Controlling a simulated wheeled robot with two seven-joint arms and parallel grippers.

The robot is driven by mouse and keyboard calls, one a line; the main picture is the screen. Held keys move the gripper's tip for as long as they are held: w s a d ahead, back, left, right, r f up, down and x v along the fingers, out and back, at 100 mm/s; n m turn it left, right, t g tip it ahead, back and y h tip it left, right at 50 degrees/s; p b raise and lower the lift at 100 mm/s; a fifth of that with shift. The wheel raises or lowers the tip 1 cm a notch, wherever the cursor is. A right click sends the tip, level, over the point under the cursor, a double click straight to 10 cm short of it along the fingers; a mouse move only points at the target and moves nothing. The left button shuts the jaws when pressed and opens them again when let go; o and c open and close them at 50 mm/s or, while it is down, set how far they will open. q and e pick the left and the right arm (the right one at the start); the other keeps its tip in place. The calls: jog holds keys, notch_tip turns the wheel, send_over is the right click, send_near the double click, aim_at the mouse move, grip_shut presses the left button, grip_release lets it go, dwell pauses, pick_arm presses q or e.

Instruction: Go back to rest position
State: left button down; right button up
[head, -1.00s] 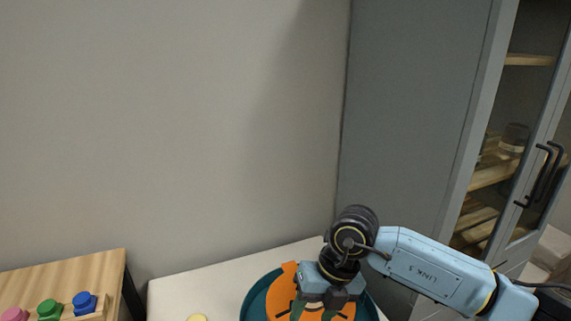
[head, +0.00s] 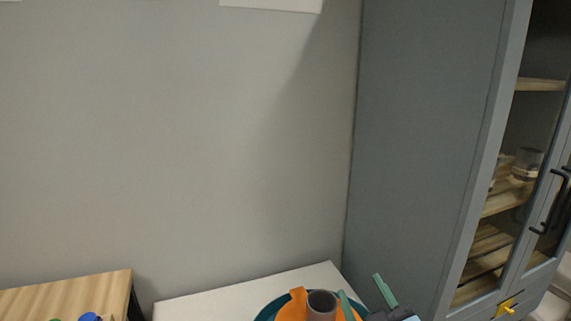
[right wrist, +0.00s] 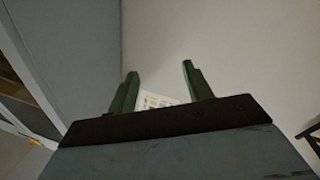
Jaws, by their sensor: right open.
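My right gripper (head: 367,291) is at the bottom right of the head view, with its two green fingers spread and nothing between them. It is just right of a grey cup-like piece (head: 322,305), which stands at the orange piece (head: 293,308) on the dark teal round base (head: 267,312). In the right wrist view my right gripper (right wrist: 160,88) is also open and empty, pointing toward the wall. My left gripper is not in view.
A grey cabinet (head: 425,140) with glass doors stands on the right. The white table (head: 220,295) runs along the wall. A wooden table (head: 70,292) with a blue peg (head: 89,317) is at the left. A printed sheet (right wrist: 155,101) shows beyond the fingers.

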jog(key=s+d+f+m+g+h, duration=0.2)
jog(key=s+d+f+g, duration=0.25)
jog(key=f, duration=0.25)
jog(key=s+d+f+m+g+h, duration=0.2)
jog(key=s+d+f+g, duration=0.1)
jog(key=s+f, duration=0.25)
jog(key=s+d+f+g+y, duration=0.1)
jog(key=s+f+g, duration=0.3)
jog(key=s, duration=0.3)
jog(key=s+f+g, duration=0.4)
jog(key=s, duration=0.3)
notch_tip(320, 180, down, 23)
jog(key=s+d+f+g, duration=0.2)
jog(key=s+d+f, duration=0.1)
jog(key=s+f, duration=1.3)
jog(key=shift+s+f, duration=0.35)
jog(key=shift+s, duration=0.45)
